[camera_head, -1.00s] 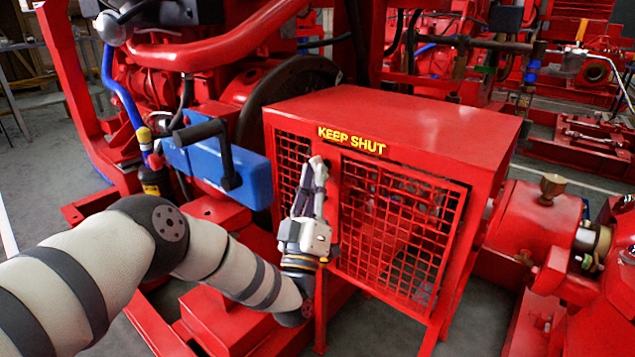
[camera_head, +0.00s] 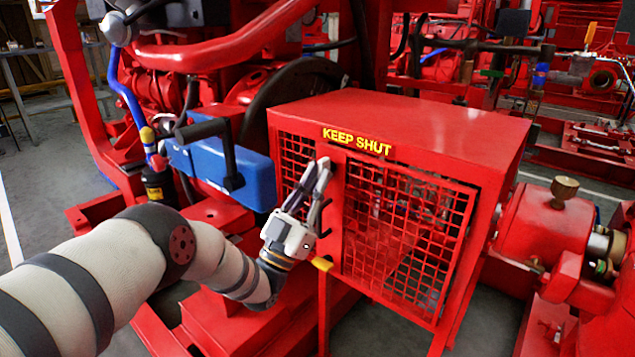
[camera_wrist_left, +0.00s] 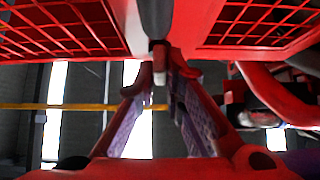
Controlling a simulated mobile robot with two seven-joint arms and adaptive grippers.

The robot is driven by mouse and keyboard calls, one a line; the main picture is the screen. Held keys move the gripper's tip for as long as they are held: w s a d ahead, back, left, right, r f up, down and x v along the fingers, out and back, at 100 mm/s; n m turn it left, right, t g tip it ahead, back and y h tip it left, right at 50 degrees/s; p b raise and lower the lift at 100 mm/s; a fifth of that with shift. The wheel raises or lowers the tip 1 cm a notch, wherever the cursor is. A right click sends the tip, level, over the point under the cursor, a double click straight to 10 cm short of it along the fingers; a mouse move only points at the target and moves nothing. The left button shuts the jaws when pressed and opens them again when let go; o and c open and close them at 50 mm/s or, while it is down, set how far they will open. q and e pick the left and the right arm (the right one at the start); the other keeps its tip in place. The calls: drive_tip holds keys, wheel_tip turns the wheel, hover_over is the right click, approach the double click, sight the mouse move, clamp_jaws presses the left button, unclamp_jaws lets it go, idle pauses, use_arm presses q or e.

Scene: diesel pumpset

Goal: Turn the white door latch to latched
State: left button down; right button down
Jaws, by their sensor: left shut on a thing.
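My left gripper (camera_head: 323,168) is at the upper left edge of the red mesh door (camera_head: 405,235), under the "KEEP SHUT" sign (camera_head: 356,141). Its fingers lean up and to the right and are shut on the latch. In the head view the fingers hide most of the latch, so its exact angle and white colour cannot be made out. In the left wrist view a dark grey rod-like part of the latch (camera_wrist_left: 156,20) runs down to between the fingertips (camera_wrist_left: 163,75). My right gripper is in neither view.
The red guard box (camera_head: 420,115) has a second mesh panel (camera_head: 293,160) left of the door. Small dark brackets (camera_head: 326,205) show on the door's left edge. A blue box with a black handle (camera_head: 225,175) stands left of my gripper. Red pump parts (camera_head: 535,225) lie right.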

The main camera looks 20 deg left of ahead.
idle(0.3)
use_arm(q)
drive_tip(key=c, duration=1.7)
unclamp_jaws()
drive_tip(key=v, duration=1.2)
